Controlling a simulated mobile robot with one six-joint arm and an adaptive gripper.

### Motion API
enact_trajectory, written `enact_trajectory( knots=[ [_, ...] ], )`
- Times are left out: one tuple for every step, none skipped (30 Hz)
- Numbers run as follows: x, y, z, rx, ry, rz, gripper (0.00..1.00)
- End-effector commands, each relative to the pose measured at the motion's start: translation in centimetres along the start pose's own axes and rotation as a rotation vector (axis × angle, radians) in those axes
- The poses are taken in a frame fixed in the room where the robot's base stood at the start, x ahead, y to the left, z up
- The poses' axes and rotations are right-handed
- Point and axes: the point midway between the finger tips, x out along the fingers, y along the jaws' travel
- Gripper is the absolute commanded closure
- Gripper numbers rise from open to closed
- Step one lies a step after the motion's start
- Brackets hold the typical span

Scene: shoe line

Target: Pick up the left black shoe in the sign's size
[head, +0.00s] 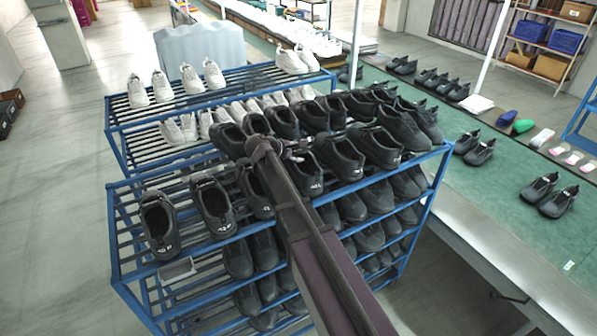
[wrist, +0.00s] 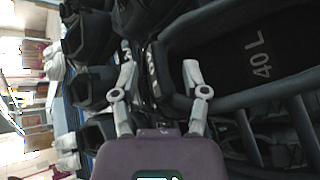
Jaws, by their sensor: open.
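Black shoes stand in rows on the blue rack (head: 115,235), with small white size marks on their heels, too small to read surely in the head view. In the wrist view a large black shoe (wrist: 262,55) at the right has "40 L" on its insole. My gripper (wrist: 157,75) is open, its two fingers apart. The left finger is beside the heels of other shoes; the right finger is close to the 40 L shoe's heel edge. Contact cannot be told. A small pale sign plate (head: 178,268) hangs at the rack's front left; its writing is unreadable.
A second blue rack behind holds white shoes (head: 160,86). A green conveyor table (head: 500,160) at the right carries more black shoes (head: 549,194). Lower rack shelves hold more black shoes (head: 370,238). Neighbouring shoes stand tightly together.

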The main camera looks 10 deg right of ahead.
Motion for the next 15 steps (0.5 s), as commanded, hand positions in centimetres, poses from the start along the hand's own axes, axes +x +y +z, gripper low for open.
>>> enact_trajectory(
  knots=[
    [0.2, -0.11, -0.07, 0.0, 0.001, 0.0, 0.42],
    [0.21, -0.1, -0.07, -0.001, 0.001, 0.001, 0.42],
    [0.2, -0.08, -0.08, -0.001, 0.002, 0.001, 0.42],
    [0.18, -0.07, -0.09, -0.001, 0.002, 0.002, 0.42],
    [0.14, -0.06, -0.1, -0.001, 0.003, 0.002, 0.42],
    [0.09, -0.05, -0.13, -0.002, 0.003, 0.002, 0.42],
    [0.06, -0.04, -0.16, -0.002, 0.003, 0.003, 0.42],
    [0.03, -0.04, -0.18, -0.002, 0.003, 0.003, 0.42],
    [-0.01, -0.04, -0.21, -0.003, 0.004, 0.003, 0.42],
    [-0.03, -0.05, -0.23, -0.003, 0.004, 0.003, 0.42],
    [-0.05, -0.05, -0.25, -0.003, 0.004, 0.003, 0.42],
    [-0.08, -0.05, -0.27, -0.003, 0.004, 0.004, 0.42],
    [-0.1, -0.05, -0.29, -0.003, 0.005, 0.004, 0.42],
    [-0.11, -0.05, -0.31, -0.003, 0.005, 0.004, 0.42],
    [-0.13, -0.05, -0.33, -0.004, 0.005, 0.004, 0.42]
  ],
)
